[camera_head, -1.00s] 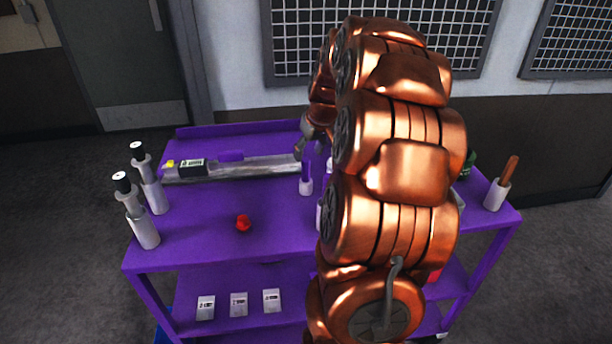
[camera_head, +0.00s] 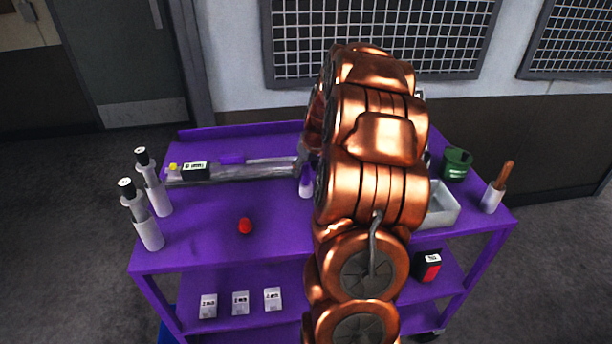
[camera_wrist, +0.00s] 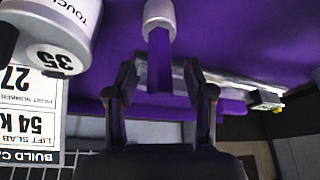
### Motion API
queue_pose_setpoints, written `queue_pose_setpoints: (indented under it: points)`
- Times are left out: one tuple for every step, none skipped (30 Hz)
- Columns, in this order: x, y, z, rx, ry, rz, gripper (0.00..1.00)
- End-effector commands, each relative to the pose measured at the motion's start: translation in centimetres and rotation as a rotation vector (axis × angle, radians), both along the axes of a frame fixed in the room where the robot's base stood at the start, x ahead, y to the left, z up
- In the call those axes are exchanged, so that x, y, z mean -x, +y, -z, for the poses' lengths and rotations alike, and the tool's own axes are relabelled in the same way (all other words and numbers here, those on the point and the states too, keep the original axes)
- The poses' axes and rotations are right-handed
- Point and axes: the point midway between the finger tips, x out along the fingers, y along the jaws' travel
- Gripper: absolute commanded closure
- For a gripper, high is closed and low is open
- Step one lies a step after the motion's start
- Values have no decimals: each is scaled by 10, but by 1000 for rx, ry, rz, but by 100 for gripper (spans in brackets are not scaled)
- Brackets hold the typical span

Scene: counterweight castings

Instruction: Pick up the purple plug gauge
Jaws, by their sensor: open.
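The purple plug gauge shows in the head view (camera_head: 306,186) as a purple handle over a white cylinder, upright on the purple cart just left of my arm. In the wrist view its purple shaft (camera_wrist: 159,62) comes down from a white cylinder at the top edge. My gripper (camera_wrist: 162,92) is open, with one dark finger on each side of the shaft and a visible gap on both sides. In the head view my copper arm hides most of the gripper; a grey part of it shows near the gauge.
A grey bar with a black labelled box (camera_head: 195,171) lies along the cart's back left. White cylinders with black tops (camera_head: 149,234) stand at left, a red knob (camera_head: 245,226) mid-left. A grey tray (camera_head: 441,207), green cup (camera_head: 456,164) and brown-handled tool (camera_head: 502,178) are at right.

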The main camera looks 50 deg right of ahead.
Motion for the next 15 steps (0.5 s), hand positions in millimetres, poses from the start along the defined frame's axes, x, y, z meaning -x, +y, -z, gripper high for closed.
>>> queue_pose_setpoints:
  points:
    - [0, 0, 1, 0, 0, 0, 47]
    - [0, 0, 1, 0, 0, 0, 47]
    - [0, 0, 1, 0, -1, 0, 47]
    - [0, 0, 0, 1, -1, 0, 47]
    - [0, 0, 0, 0, -1, 0, 47]
    - [0, 0, 0, 0, -1, 0, 48]
    - [0, 0, 0, 0, -1, 0, 51]
    - [0, 0, 0, 0, -1, 0, 54]
    - [0, 0, 0, 0, -1, 0, 58]
    - [0, 0, 0, 0, -1, 0, 61]
    - [0, 0, 0, 0, -1, 0, 65]
    - [0, 0, 0, 0, -1, 0, 69]
    - [0, 0, 0, 0, -1, 0, 72]
    - [0, 0, 0, 0, -1, 0, 75]
    - [0, 0, 0, 0, -1, 0, 79]
